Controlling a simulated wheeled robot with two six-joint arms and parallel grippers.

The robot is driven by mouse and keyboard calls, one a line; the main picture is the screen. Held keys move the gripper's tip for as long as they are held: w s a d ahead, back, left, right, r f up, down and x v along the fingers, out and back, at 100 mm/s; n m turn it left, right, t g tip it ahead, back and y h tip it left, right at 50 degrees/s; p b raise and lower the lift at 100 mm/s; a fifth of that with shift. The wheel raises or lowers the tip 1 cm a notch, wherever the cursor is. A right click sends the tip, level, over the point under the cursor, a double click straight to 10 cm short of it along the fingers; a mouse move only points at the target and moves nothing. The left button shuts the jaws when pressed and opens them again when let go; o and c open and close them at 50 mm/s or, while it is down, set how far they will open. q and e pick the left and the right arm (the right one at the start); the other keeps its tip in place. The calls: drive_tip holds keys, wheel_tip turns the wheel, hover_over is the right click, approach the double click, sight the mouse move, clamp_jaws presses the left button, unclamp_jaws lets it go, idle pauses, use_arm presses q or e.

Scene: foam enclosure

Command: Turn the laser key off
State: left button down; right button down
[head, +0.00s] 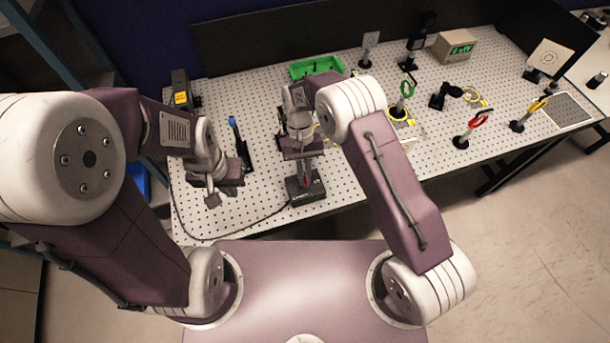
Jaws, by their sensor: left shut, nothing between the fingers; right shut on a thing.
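A small dark control box (297,195) with a cable stands near the front edge of the perforated table. My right gripper (304,171) is directly above and against this box from the back, pointing down. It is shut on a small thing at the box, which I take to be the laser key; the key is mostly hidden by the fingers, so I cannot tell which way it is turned. My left gripper (212,201) is shut and empty, held over the table's left front part, apart from the box.
The perforated table (270,222) is bare around the box. A black cable runs left from it. A green tray (317,66) lies behind my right arm. Several optics mounts, a red ring holder (477,118) and a cardboard-coloured box (455,46) stand farther right.

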drive_tip(key=shift+w+r+n, duration=0.1)
drive_tip(key=shift+n, duration=0.5)
drive_tip(key=shift+n+h, duration=0.3)
drive_tip(key=c, duration=1.5)
unclamp_jaws()
drive_tip(key=shift+c, duration=0.2)
drive_tip(key=b+v, duration=0.2)
drive_tip(key=v, duration=0.7)
drive_tip(key=shift+s, duration=0.2)
